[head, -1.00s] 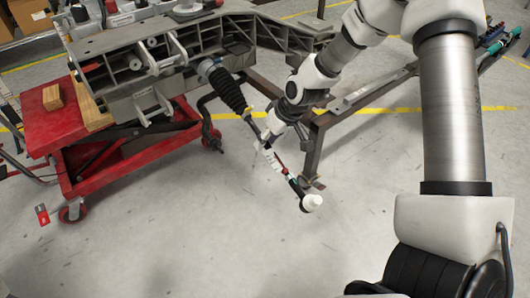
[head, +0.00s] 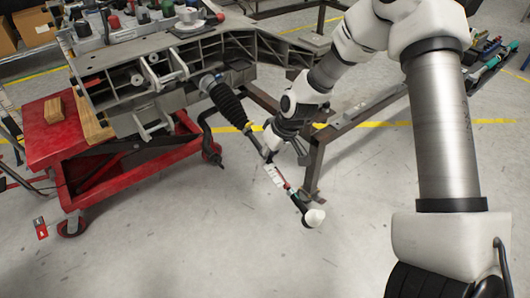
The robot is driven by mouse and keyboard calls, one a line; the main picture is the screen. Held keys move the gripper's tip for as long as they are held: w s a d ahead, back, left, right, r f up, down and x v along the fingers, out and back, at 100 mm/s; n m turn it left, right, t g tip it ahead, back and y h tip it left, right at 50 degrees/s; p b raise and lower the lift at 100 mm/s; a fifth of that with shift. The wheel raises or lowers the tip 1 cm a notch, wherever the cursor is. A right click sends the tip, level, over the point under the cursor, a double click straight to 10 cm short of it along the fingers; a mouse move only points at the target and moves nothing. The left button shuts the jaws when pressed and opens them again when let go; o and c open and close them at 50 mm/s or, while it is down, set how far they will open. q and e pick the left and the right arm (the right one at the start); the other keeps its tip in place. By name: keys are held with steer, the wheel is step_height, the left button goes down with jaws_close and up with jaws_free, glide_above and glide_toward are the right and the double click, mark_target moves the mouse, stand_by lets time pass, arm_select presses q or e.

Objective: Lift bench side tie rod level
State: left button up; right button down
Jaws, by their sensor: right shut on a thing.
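The tie rod (head: 253,137) runs down and to the right from a black ribbed boot (head: 228,102) on the side of the grey chassis (head: 262,51). Its outer part has white, red and dark green sections and ends in a round white tip (head: 314,217). The rod slopes, with the tip lower in the picture than the boot. My right gripper (head: 270,154) is shut on the tie rod about midway along it; the gripper and arm partly hide the rod there. My left gripper is not in view.
The chassis rests on a red lift cart (head: 52,135) with wooden blocks (head: 54,110). A dark metal stand (head: 318,150) is close behind my right gripper and the rod. Small parts lie on the chassis top. The floor in front is clear.

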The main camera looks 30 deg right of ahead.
steer(key=r+g+p, duration=0.1)
steer(key=r+p, duration=0.2)
steer(key=p, duration=0.1)
steer(key=s+r+g+p, duration=0.1)
steer(key=r+p, duration=0.2)
steer(key=p, duration=0.1)
steer(key=r+g+p, duration=0.1)
steer(key=r+p, duration=0.2)
steer(key=shift+s+d+r+g+p, duration=0.1)
steer(key=shift+s+r+g+p, duration=0.05)
steer(key=shift+g+p, duration=0.2)
steer(key=shift+r+g+p, duration=0.25)
steer(key=shift+p, duration=0.25)
steer(key=shift+f, duration=0.1)
steer(key=c, duration=1.1)
jaws_free()
steer(key=shift+s, duration=0.2)
